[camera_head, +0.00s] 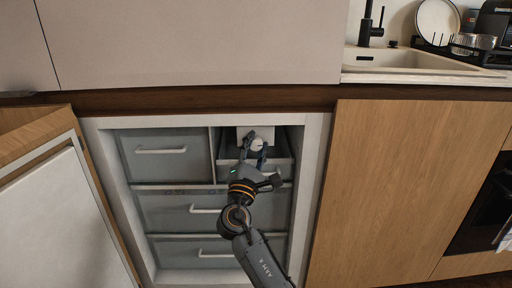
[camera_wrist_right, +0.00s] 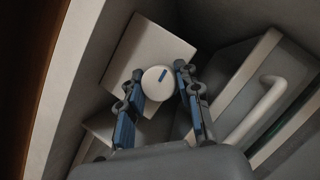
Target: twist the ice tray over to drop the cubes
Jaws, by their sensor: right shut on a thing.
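The ice maker is a white box (camera_head: 243,131) in the upper right of the open freezer compartment. A round white knob (camera_head: 257,144) is on its front. In the right wrist view the knob (camera_wrist_right: 155,84) carries a short dark blue mark, tilted slightly from upright, on the white front panel (camera_wrist_right: 160,45). My right gripper (camera_wrist_right: 161,78) has one finger on each side of the knob and is shut on it. Its arm comes up from below in the head view. The tray's inside and any cubes are hidden. My left gripper is out of view.
The freezer door (camera_head: 65,220) stands open at left. A drawer (camera_head: 165,155) is left of the ice maker, and wider drawers (camera_head: 175,212) lie below. A grey bin (camera_head: 283,168) sits under the ice maker. The compartment's side wall (camera_head: 311,180) is close on the right.

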